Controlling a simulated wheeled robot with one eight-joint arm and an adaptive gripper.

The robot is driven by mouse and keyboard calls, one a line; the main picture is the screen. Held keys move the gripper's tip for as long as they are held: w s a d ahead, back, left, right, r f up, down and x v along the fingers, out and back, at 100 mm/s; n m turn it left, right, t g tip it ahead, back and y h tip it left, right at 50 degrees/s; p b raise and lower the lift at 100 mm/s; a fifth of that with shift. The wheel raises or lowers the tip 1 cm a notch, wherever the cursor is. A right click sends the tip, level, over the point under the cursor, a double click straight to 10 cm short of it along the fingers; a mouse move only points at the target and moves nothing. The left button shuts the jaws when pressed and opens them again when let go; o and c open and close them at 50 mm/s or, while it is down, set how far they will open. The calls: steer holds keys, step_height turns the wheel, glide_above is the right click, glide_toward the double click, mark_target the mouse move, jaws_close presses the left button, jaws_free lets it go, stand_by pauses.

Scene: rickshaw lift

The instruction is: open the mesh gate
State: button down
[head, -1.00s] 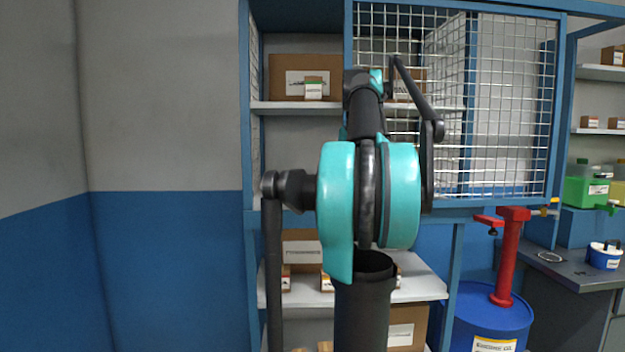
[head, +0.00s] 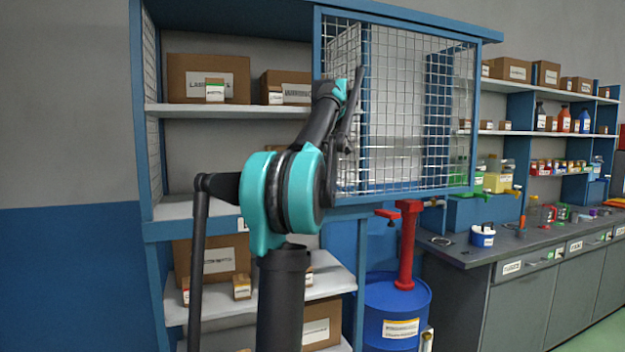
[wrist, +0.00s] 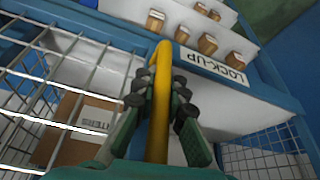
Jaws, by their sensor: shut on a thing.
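The mesh gate (head: 405,110) is a blue frame filled with wire grid, at the upper right of the blue shelf cabinet. The left part of the upper cabinet stands uncovered. In the wrist view, my gripper (wrist: 159,95) is shut on an upright yellow handle (wrist: 161,60), one dark-padded finger on each side. Gate mesh (wrist: 60,75) shows to the left of the handle there. In the head view, the end of my arm is at the gate's left edge; the handle and fingertips are hard to make out.
Cardboard boxes (head: 208,78) sit on the cabinet shelves. A blue drum (head: 395,310) with a red pump (head: 408,245) stands below the gate. A grey workbench (head: 540,240) runs to the right. A "LOCK-UP" sign (wrist: 215,67) shows in the wrist view.

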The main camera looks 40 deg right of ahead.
steer(key=c, duration=1.5)
jaws_free()
steer(key=shift+c, duration=0.2)
steer(key=shift+r, duration=0.1)
steer(key=v, duration=1.1)
steer(key=shift+s+r, duration=0.25)
steer(key=shift+r, duration=0.1)
